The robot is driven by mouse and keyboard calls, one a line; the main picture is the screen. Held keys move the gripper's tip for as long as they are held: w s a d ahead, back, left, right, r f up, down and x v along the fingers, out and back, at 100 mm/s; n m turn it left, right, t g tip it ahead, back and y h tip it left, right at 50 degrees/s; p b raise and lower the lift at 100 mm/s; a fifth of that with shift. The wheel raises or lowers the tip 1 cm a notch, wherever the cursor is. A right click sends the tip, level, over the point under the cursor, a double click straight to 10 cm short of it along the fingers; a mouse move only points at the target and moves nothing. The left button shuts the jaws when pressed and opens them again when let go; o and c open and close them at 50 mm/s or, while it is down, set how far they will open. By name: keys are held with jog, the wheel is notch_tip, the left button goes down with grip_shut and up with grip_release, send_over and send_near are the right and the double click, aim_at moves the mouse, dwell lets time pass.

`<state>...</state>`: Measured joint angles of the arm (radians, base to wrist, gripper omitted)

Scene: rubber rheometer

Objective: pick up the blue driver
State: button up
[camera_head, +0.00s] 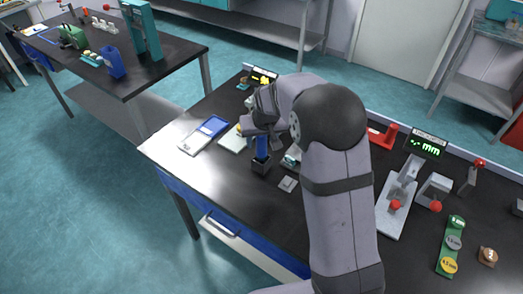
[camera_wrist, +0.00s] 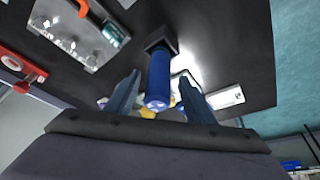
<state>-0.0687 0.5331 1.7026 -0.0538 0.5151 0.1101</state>
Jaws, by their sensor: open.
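The blue driver (camera_head: 262,146) stands upright in a small dark square holder (camera_head: 261,165) on the black bench, left of my arm in the head view. In the wrist view the blue driver (camera_wrist: 159,78) shows its round end towards me and its far end in the dark holder (camera_wrist: 161,41). My gripper (camera_wrist: 160,96) is open, with one finger on each side of the driver's near end. Gaps show between the driver and both fingers. In the head view my gripper (camera_head: 261,125) is at the top of the driver, and its fingers are partly hidden.
A white tray with a blue patch (camera_head: 204,132) lies left of the holder. A small grey plate (camera_head: 288,184) lies just right of it. My arm hides part of the bench. A display (camera_head: 425,145) and a white device with red knobs (camera_head: 398,200) stand to the right.

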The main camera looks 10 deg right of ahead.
jog(key=shift+w+f+p, duration=0.2)
jog(key=shift+f+p, duration=0.35)
jog(key=shift+p, duration=0.1)
jog(key=shift+p+x, duration=0.8)
jog(key=shift+x, duration=1.15)
jog(key=shift+d, duration=0.1)
grip_shut()
jog(key=shift+w+r, duration=0.1)
